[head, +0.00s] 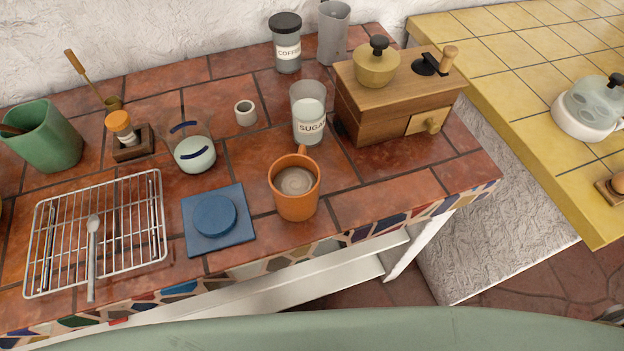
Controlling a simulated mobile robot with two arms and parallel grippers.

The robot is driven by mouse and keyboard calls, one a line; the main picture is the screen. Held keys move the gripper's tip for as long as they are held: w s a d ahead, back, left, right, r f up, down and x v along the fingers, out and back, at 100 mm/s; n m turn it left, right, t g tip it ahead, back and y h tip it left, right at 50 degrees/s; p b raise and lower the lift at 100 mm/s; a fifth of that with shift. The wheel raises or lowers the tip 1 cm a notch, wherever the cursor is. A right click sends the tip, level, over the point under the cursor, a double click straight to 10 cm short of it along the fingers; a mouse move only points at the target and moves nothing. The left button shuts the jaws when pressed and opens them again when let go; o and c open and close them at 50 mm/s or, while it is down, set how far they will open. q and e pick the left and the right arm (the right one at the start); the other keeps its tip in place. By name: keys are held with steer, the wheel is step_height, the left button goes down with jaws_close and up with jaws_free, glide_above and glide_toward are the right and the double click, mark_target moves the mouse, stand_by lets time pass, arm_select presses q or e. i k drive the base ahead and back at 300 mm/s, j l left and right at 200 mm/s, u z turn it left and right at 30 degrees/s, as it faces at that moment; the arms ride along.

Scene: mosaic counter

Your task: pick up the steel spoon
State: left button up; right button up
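The steel spoon (92,262) lies on the wire rack (118,265) at the left front of the tiled counter. Its round bowl points to the back, and its handle reaches over the rack's front edge toward the counter's edge. Other thin dark utensils lie at the rack's left and right sides, partly hidden by the wires. Neither of my grippers shows in the head view.
A blue square mat with a round blue piece (214,215) sits right of the rack, then an orange mug (296,196). A green pot (48,139), a small jar on a wooden stand (121,127) and a glass (195,153) stand behind. A wooden grinder (385,105) stands at the right.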

mark_target(92, 225)
steer(key=u, duration=1.7)
